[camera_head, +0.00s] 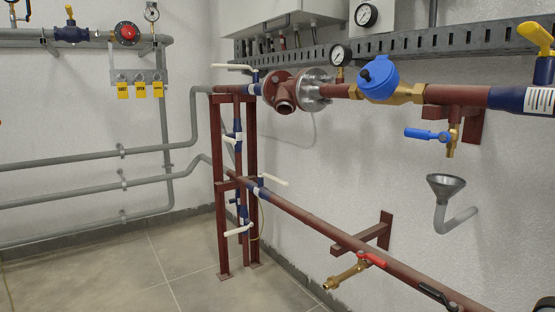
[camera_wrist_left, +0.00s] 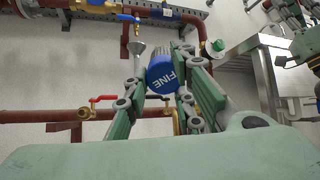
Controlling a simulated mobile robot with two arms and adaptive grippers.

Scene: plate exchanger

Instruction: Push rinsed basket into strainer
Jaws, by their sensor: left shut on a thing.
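In the left wrist view my left gripper (camera_wrist_left: 158,92) is shut on a blue cylinder marked "FINE" (camera_wrist_left: 161,74), which looks like the basket. A grey metallic part shows just behind the blue piece; most of its length is hidden. In the head view a red-brown flanged body (camera_head: 282,88), which looks like the strainer, sits in the upper pipe with a short branch mouth (camera_head: 285,106) facing out and down. Neither gripper shows in the head view. Green jointed links, probably of my right gripper (camera_wrist_left: 286,14), are cut off at the wrist view's upper right edge.
A blue water meter (camera_head: 379,77) and gauges are beside the strainer. A grey funnel (camera_head: 445,184) and red-handled valve (camera_head: 366,262) are lower right. A red-brown frame (camera_head: 218,215) stands below left. The floor (camera_head: 165,262) is clear.

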